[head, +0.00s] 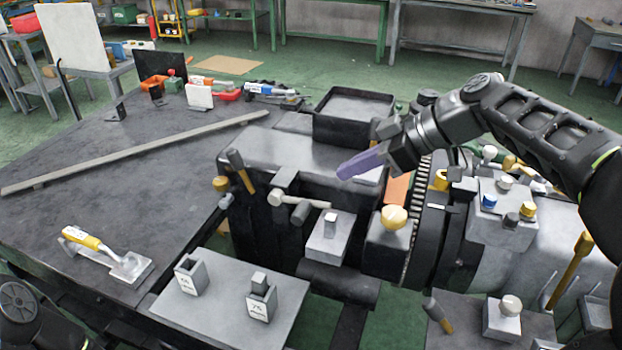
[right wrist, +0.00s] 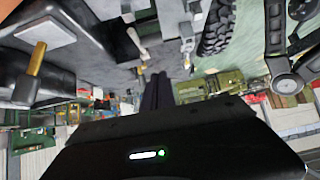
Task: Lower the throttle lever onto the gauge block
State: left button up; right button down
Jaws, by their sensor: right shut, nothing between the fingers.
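A lever with a pale bar and dark grip (head: 300,202), which looks like the throttle lever, juts from the front of the dark machine. Just right of it, a small grey block (head: 331,223), perhaps the gauge block, stands on a pale pedestal. Their exact gap cannot be told. Two labelled grey blocks stand on the front plate: one at left (head: 190,278), one marked 75 at right (head: 262,298). My right gripper (head: 345,171) has purple fingers, shut and empty, above the machine top, behind and above the lever. Its fingers also show in the right wrist view (right wrist: 157,92). My left gripper is out of frame.
A yellow-handled tool (head: 105,254) lies on the dark bench at left, with a long bar (head: 135,152) behind it. A yellow-topped knob (head: 394,217) and a black tray (head: 354,106) are near my right gripper.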

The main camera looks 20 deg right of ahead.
jog(key=shift+w+d+f, duration=0.1)
jog(key=shift+w+d, duration=0.05)
jog(key=p, duration=0.1)
send_over(298, 210)
jog(key=s+d, duration=0.2)
jog(key=d, duration=0.1)
notch_tip(298, 210, down, 6)
jog(key=f, duration=0.3)
jog(key=w+f, duration=0.1)
jog(key=shift+a+f, duration=0.2)
jog(key=shift+a, duration=0.1)
